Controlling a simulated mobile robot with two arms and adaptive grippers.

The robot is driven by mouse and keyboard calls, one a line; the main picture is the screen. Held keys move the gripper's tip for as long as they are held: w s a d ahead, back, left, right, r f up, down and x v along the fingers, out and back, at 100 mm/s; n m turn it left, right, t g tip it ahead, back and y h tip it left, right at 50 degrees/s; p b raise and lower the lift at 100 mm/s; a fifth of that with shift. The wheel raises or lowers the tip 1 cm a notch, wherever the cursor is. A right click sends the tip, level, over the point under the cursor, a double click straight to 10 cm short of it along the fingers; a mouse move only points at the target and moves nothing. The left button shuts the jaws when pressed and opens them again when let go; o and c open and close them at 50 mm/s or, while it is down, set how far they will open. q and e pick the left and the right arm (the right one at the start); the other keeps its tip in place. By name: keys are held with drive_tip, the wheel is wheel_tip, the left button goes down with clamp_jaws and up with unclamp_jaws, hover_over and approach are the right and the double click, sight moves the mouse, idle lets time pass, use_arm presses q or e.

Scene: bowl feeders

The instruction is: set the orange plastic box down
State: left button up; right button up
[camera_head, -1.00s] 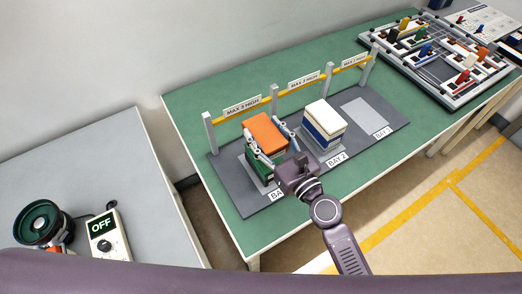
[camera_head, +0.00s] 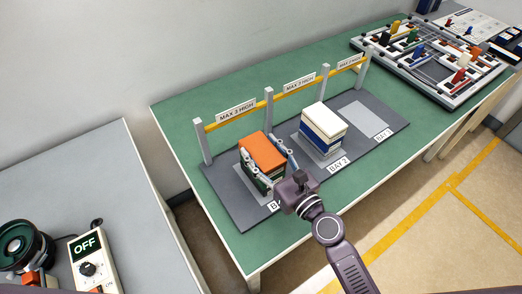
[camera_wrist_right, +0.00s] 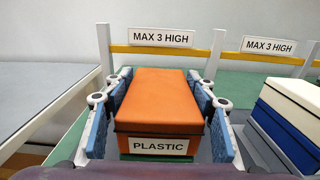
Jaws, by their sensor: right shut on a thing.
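The orange plastic box (camera_head: 263,148) is in the left bay, over a stack with a dark green box (camera_head: 259,184) in it. It looks level and close on the stack; I cannot tell whether it touches. My right gripper (camera_head: 264,159) is shut on it, a finger along each side. In the right wrist view the orange box (camera_wrist_right: 163,95) is between the blue finger pads, its PLASTIC label facing me. My left gripper is not in view.
Bay 2 (camera_head: 329,154) holds a white-topped stack (camera_head: 324,119) with blue below. Bay 3 (camera_head: 367,115) is empty. A yellow rail (camera_head: 295,93) with posts and MAX 3 HIGH signs runs behind the bays. A peg-board fixture (camera_head: 430,65) stands at the far right.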

sight(276, 168)
drive_tip(key=o, duration=0.9)
drive_tip(key=shift+d+f, duration=0.1)
drive_tip(key=shift+f, duration=0.1)
drive_tip(key=o, duration=0.4)
drive_tip(key=shift+o, duration=0.2)
drive_tip(key=shift+r, duration=0.1)
drive_tip(key=shift+r, duration=0.15)
drive_tip(key=shift+s+d, duration=0.15)
drive_tip(key=shift+s, duration=0.15)
drive_tip(key=b+v, duration=0.1)
drive_tip(key=v, duration=0.3)
drive_tip(key=b+v, duration=0.2)
drive_tip(key=v, duration=0.3)
drive_tip(key=shift+s+d+f, duration=0.15)
drive_tip(key=shift+s+f, duration=0.1)
drive_tip(key=shift+s, duration=0.05)
drive_tip(key=shift+s+d+r+b, duration=0.25)
drive_tip(key=shift+s+d+b, duration=0.25)
drive_tip(key=shift+s, duration=0.2)
